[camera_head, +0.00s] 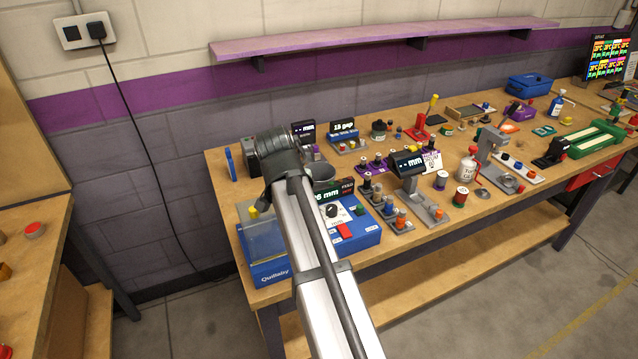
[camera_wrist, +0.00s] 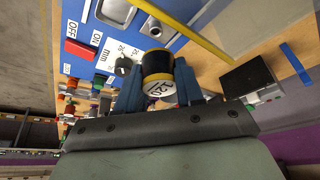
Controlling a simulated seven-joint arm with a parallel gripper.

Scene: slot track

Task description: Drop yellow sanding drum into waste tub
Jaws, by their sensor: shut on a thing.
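In the wrist view, the yellow sanding drum (camera_wrist: 158,66) is a short black cylinder with yellow ends and a label reading 120. It sits between the two blue fingers of my gripper (camera_wrist: 159,85), which is shut on it. Behind it is the blue machine with a red button and a knob. In the head view, my arm hides my gripper and the drum. A grey round container (camera_head: 322,173), partly hidden behind my arm, may be the waste tub; I cannot tell for sure.
The blue machine (camera_head: 358,238) with a clear-sided box stands at the bench's near left corner. A black box (camera_wrist: 249,77) and a blue upright object (camera_head: 231,163) are near. Several drums, spools and tools crowd the bench to the right. A purple shelf (camera_head: 380,40) hangs above.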

